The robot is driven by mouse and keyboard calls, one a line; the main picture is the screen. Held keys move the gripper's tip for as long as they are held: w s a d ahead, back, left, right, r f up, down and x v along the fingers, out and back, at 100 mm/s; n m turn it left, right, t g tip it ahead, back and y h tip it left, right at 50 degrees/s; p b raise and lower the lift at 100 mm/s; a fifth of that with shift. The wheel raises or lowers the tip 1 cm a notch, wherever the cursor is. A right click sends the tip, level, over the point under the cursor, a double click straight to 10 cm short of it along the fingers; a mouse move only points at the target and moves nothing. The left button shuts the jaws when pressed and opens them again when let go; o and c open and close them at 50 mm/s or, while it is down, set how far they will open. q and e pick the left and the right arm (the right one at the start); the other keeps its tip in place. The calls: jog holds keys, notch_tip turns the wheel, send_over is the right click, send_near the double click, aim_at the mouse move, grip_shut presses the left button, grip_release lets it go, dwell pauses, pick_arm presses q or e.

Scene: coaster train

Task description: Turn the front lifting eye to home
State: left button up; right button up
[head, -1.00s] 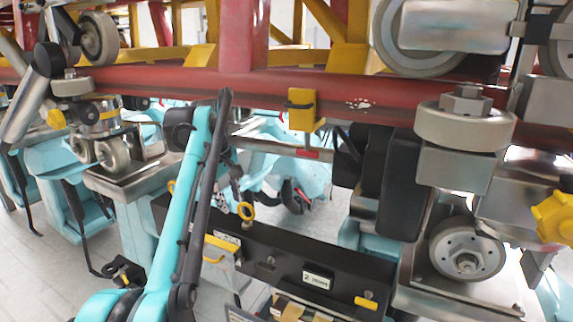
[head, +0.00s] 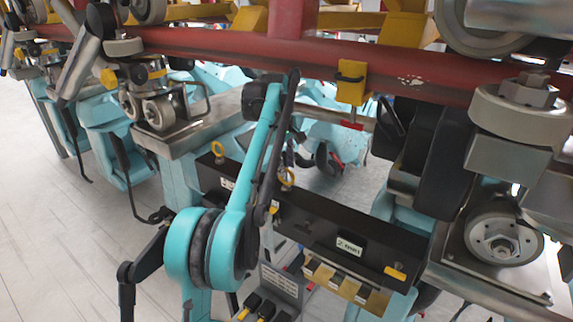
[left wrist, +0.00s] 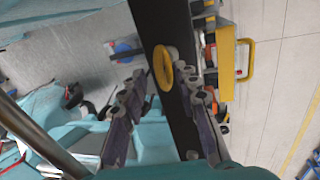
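A second yellow eye (head: 217,149) stands farther left on the bar. I cannot tell from the markings which is the front one. In the left wrist view one yellow eye (left wrist: 162,68) lies between and just beyond the tips of my left gripper (left wrist: 165,97). The fingers are apart, one on each side, and no contact shows. In the head view the gripper is mostly hidden behind the forearm. My right gripper is not in view.
A red rail (head: 225,48) runs above the bar, with a yellow bracket (head: 351,82) hanging from it. Grey wheels (head: 502,238) and steel blocks crowd the right. A yellow handle (left wrist: 245,60) shows beside the bar in the wrist view. The floor at lower left is open.

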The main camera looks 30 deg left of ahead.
pick_arm(q)
grip_shut()
jog(key=shift+m, duration=0.4)
jog(key=shift+r+m+p, duration=0.1)
jog(key=shift+m+p, duration=0.65)
jog(key=shift+m, duration=0.15)
jog(key=m+p, duration=0.1)
jog(key=m+h, duration=0.1)
jog(key=m, duration=0.1)
jog(key=shift+a+m+p, duration=0.2)
jog(key=shift+m+p, duration=0.1)
jog(key=shift+p, duration=0.05)
jog(key=m+g+p, duration=0.1)
jog(key=m+p, duration=0.1)
jog(key=m, duration=0.4)
jog(key=shift+a+h, duration=0.1)
jog(key=shift+h, duration=0.2)
jog(key=shift+p, duration=0.3)
